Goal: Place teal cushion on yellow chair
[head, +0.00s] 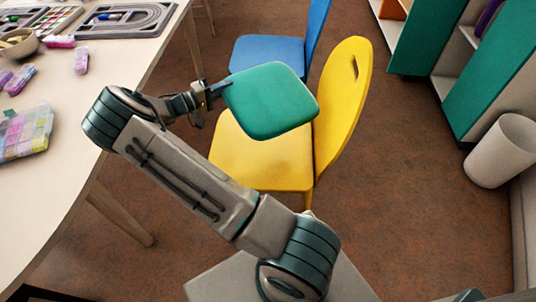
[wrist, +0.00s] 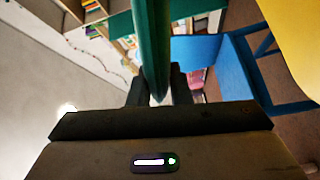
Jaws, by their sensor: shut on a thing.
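The teal cushion (head: 270,100) is a rounded square held out in the air by my gripper (head: 214,92), which is shut on its left edge. In the head view it overlaps the yellow chair (head: 342,100), hiding part of the seat (head: 262,160) and the lower backrest. In the wrist view the cushion (wrist: 152,45) shows edge-on between the dark fingers of my gripper (wrist: 155,92). A piece of the yellow chair (wrist: 295,35) shows at the upper right there. The cushion appears to be above the seat; the exact gap is hard to judge.
A blue chair (head: 268,52) stands just behind the yellow one. A pale table (head: 110,80) with bead boards, a bowl (head: 18,44) and a bead box (head: 25,132) is at the left. Teal shelves (head: 495,85) and a white bin (head: 502,150) stand at the right. Brown floor (head: 410,200) is clear between.

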